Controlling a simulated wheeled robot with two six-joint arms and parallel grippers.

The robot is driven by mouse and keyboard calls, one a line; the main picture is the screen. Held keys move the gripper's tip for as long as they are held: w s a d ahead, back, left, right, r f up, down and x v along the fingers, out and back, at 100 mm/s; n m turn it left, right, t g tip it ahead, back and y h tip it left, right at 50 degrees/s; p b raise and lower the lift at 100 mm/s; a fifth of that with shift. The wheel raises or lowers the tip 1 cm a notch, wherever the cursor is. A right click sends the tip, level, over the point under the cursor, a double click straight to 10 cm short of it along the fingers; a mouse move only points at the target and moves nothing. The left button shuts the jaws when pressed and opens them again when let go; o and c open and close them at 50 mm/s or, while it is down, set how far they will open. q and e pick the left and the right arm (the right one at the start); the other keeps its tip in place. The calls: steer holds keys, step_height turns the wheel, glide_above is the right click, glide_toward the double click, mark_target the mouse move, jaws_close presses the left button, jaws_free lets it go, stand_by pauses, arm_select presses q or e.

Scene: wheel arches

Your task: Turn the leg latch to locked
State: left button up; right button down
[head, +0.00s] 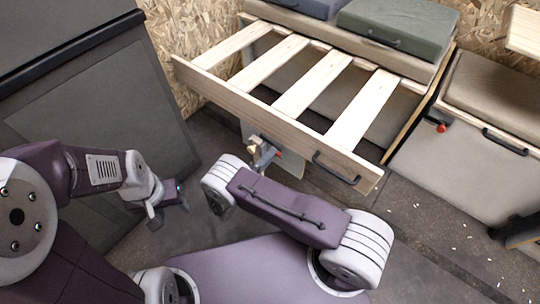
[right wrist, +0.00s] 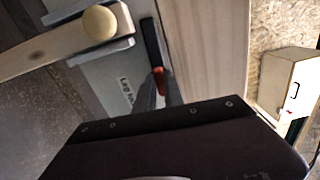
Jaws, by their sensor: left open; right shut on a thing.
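The leg latch shows as a small red tip (right wrist: 160,78) between the fingers of my right gripper (right wrist: 158,92) in the right wrist view. A label starting "LEG" (right wrist: 127,92) is on the grey panel beside it; the rest of the label is hidden. In the head view my right gripper (head: 262,153) is at the underside of the slatted frame's front board (head: 275,122), with a red bit (head: 278,154) beside it. The gripper is shut on the latch; its fingers hide most of it, so its setting cannot be told. My left gripper (head: 168,204) is open and empty, low at left.
The pulled-out frame has several wooden slats (head: 278,62) and a black handle (head: 336,168). A wooden bar with a round knob (right wrist: 100,23) lies left of the latch. A dark grey panel (head: 95,120) stands at left; a cushioned bench (head: 450,160) is at right.

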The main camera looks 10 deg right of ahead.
steer(key=shift+s+f+n, duration=0.1)
steer(key=shift+n, duration=0.3)
steer(key=c, duration=1.4)
jaws_free()
steer(key=shift+c, duration=0.2)
steer(key=p+v, duration=0.2)
steer(key=v, duration=0.7)
steer(key=shift+p, duration=0.3)
